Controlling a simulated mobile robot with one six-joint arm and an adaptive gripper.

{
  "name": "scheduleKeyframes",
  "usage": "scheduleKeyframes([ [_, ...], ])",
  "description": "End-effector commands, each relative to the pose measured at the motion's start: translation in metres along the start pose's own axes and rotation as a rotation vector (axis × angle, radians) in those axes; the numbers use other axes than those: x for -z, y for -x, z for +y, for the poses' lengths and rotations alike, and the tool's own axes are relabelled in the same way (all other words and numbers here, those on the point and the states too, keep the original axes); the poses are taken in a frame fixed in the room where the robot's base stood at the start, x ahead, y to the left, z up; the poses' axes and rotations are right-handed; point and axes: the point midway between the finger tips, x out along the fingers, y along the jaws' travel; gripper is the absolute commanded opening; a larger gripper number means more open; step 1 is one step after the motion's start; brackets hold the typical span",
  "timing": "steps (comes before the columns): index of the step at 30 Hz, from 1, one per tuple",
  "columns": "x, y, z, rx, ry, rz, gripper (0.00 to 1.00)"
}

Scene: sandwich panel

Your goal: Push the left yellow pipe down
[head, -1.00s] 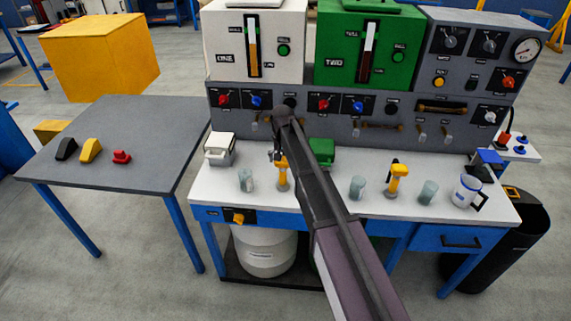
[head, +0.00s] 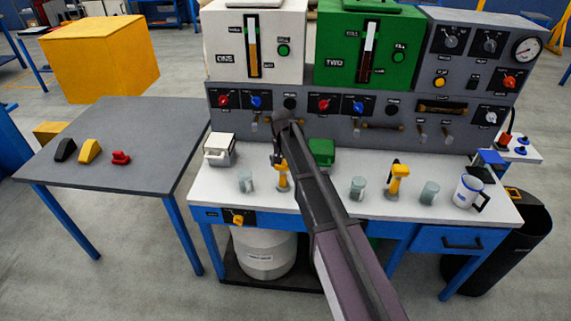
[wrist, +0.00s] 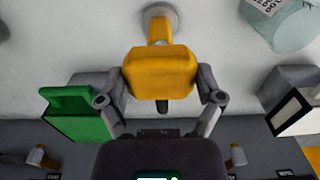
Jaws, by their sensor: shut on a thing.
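The left yellow pipe (head: 283,182) stands upright on the white bench top, partly hidden behind my arm in the head view. In the wrist view its wide yellow head (wrist: 160,72) sits between my two fingers, above a narrower neck and a round grey base (wrist: 160,16). My gripper (wrist: 163,84) is shut on this head, one finger on each side; it also shows in the head view (head: 279,160). The right yellow pipe (head: 398,182) stands apart, farther right on the bench.
Glass beakers (head: 246,181) (head: 358,188) stand near the pipes. A white box (head: 220,149) and a green box (head: 322,152) sit at the back of the bench top. A white mug (head: 467,190) is at the right. The grey panel (head: 345,128) rises behind.

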Motion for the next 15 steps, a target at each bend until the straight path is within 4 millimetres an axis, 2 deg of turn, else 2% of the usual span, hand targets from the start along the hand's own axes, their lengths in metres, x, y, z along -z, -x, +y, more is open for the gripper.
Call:
scheduleKeyframes([
  [1,-0.001,-0.01,0.0,0.0,0.0,0.0,0.24],
  [15,-0.001,-0.051,0.001,0.0,0.0,-0.001,0.24],
])
